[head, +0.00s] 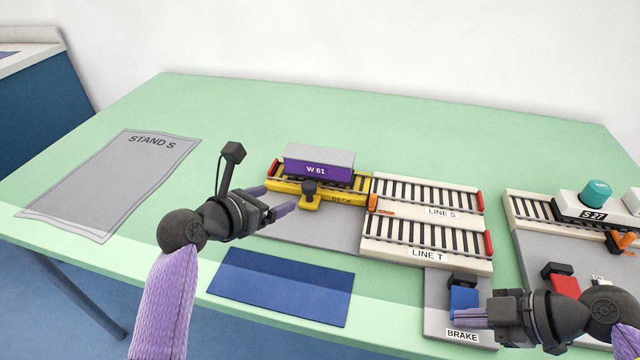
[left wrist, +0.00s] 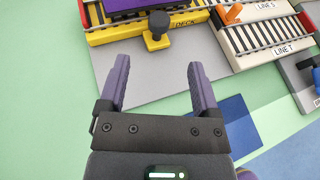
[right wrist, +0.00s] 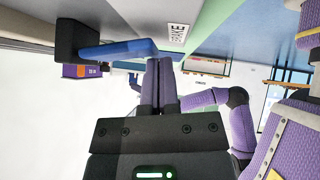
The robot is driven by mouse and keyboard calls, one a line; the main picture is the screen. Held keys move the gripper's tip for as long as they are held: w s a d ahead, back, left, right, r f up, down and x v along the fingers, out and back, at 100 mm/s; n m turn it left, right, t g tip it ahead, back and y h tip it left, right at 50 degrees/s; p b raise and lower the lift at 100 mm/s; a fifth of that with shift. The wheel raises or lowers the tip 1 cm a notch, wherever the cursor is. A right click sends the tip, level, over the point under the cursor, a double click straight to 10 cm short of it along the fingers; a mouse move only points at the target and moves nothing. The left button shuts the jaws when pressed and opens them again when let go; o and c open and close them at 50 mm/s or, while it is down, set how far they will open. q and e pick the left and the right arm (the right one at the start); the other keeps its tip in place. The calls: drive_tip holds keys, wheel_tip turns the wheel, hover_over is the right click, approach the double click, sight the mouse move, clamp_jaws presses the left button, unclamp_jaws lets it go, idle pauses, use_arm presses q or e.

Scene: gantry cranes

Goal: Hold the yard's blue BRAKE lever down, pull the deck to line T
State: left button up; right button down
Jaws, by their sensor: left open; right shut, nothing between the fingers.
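The yellow deck (head: 322,198) carries the purple wagon W 61 (head: 318,168) and lies in line with LINE S (head: 428,194). LINE T (head: 425,240) is the nearer track. The deck's black knob (head: 309,190) stands on its front side. My left gripper (head: 277,199) is open and empty, left of the knob; in the left wrist view the knob (left wrist: 158,27) is beyond the fingertips. My right gripper (head: 461,317) is shut and empty at the blue BRAKE lever (head: 464,299). In the right wrist view its fingertips are by the lever's end (right wrist: 125,47); contact is unclear.
A dark blue mat (head: 280,287) lies in front of the deck's grey base (head: 318,228). A STAND S sheet (head: 115,185) lies at left. At right, another board holds a red lever (head: 566,286) and wagon S 27 (head: 590,207).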

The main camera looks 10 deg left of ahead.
sight(307, 187)
use_arm(q)
drive_tip(key=x, duration=1.1)
drive_tip(key=shift+w+f, duration=0.2)
drive_tip(key=shift+w, duration=0.05)
clamp_jaws()
idle(0.9)
